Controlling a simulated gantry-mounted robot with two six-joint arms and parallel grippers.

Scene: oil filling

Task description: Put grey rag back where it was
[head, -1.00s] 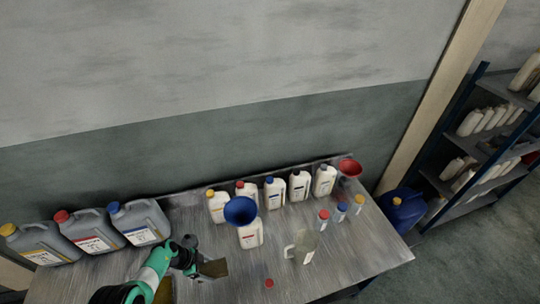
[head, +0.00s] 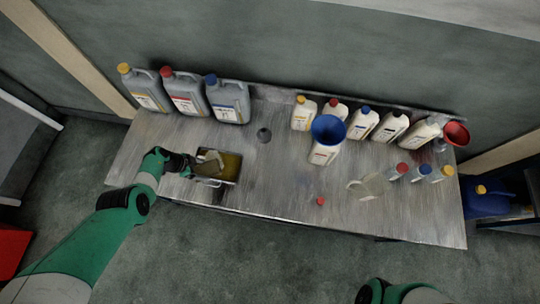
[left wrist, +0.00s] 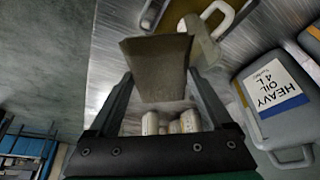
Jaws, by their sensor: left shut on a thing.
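The grey rag (head: 209,157) is held by my left gripper (head: 190,163) over the left part of a shallow tray with a yellow-brown inside (head: 232,168). In the left wrist view the rag (left wrist: 157,66) is a flat, grey-brown piece gripped between the two fingers, its wide end facing away from the gripper. From the head view I cannot tell whether the rag touches the tray. My right gripper is not in view; only part of my right arm shows at the bottom edge of the head view.
Grey oil canisters (head: 229,101) stand behind the tray. White bottles (head: 363,123), a blue funnel (head: 328,128), a clear jug (head: 368,186) and small capped bottles (head: 420,171) stand to the right. A dark round piece (head: 264,135) and red cap (head: 320,201) lie on the metal table (head: 280,180).

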